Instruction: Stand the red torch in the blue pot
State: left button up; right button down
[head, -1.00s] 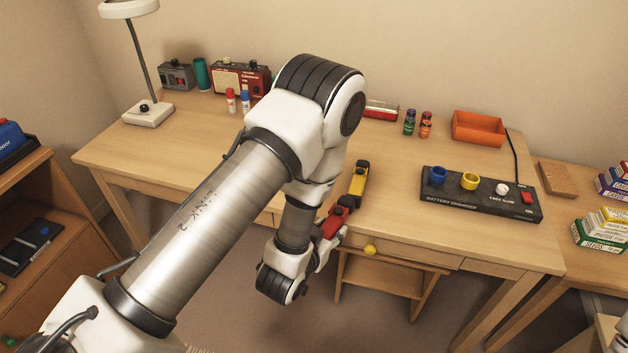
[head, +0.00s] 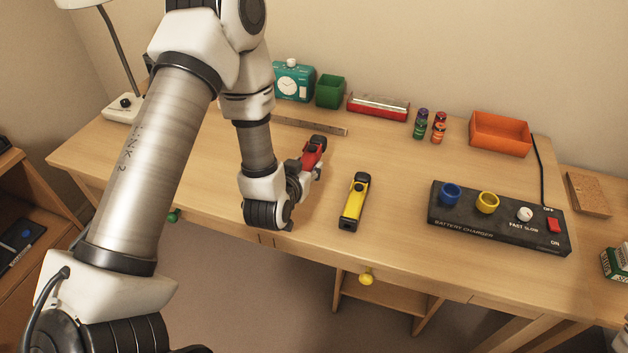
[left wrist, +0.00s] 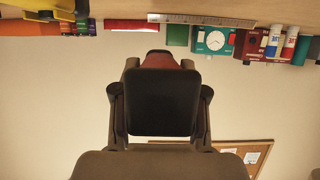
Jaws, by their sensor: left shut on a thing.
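The red torch (head: 314,150), with a black end, is in my left gripper (head: 306,172), which is shut on it. It is held over the left-middle part of the desk, tilted; its height above the top is hard to judge. In the left wrist view the torch (left wrist: 160,61) shows between the fingers, mostly hidden behind a dark part of the gripper. The blue pot (head: 450,194) is a small round cup on the black battery charger (head: 480,228), well to the right of the gripper. It looks empty. My right gripper is not in view.
A yellow torch (head: 354,203) lies on the desk between my gripper and the charger. A yellow cup (head: 487,202) stands beside the blue pot. An orange tray (head: 500,134), small batteries (head: 438,132) and a ruler (head: 310,126) are farther back. The desk's centre is otherwise clear.

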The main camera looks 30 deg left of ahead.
aim_at(306, 201)
pick_arm(q)
jog(key=f, duration=0.2)
jog(key=s+f, duration=0.1)
jog(key=shift+s+d, duration=0.1)
jog(key=shift+d, duration=0.15)
jog(key=f, duration=0.5)
jog(key=shift+w+a+f, duration=0.1)
jog(key=shift+w+a, duration=0.05)
jog(key=shift+w, duration=0.15)
jog(key=shift+s, duration=0.15)
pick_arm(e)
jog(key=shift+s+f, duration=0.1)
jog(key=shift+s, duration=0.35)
pick_arm(q)
jog(key=o, duration=1.3)
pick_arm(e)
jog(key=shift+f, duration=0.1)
